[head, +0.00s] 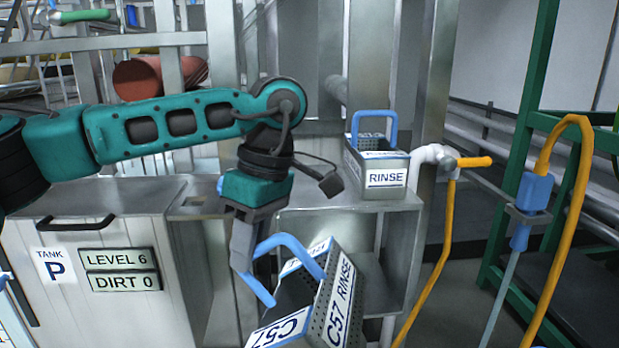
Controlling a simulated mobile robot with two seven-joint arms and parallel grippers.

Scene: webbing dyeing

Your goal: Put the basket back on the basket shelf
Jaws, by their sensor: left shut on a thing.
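My left gripper (246,262) points down and is shut on the blue handle (292,245) of a perforated metal basket (338,308). The basket hangs tilted at the bottom of the view, with white labels reading "C57" and "RINSE"; its lower part is cut off by the frame. It is in front of a metal shelf unit (345,198), partly covering its open lower compartment. A second basket (384,178), labelled "RINSE" with a blue handle, stands upright on the shelf's top. My right gripper is not in view.
A metal tank (110,235) marked "TANK P", "LEVEL 6" and "DIRT 0" stands left of the shelf. A yellow hose (440,270) hangs from a white pipe just right of it. Another hose with a blue fitting (533,192) and a green frame (522,140) are farther right.

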